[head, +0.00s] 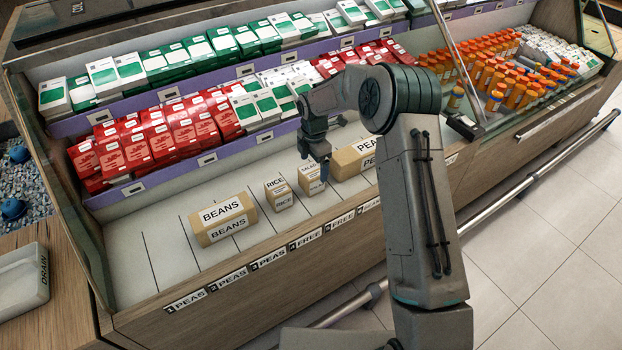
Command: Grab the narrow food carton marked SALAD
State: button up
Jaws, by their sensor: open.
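The narrow tan carton (311,182) that appears to be marked SALAD stands on the lower shelf, between the RICE carton and a wide PEAS carton. Its label is small and partly covered by my gripper. My gripper (315,163) is open and points down at this carton, with its fingers over or very near the top. I cannot tell whether they touch it or reach around it.
The RICE carton (279,193) stands close on the left and the PEAS carton (352,160) close on the right. A BEANS carton (223,219) lies farther left. The shelf's front edge bears slot labels (306,240). Red boxes (170,130) fill the tier behind.

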aim_at(311, 170)
jog(key=shift+s+a+f+p, duration=0.1)
jog(key=shift+a+f+p, duration=0.15)
jog(key=shift+f, duration=1.1)
jog(key=shift+s+a+f+p, duration=0.1)
jog(key=shift+f+p, duration=0.1)
jog(key=shift+f, duration=1.15)
jog(key=c, duration=1.1)
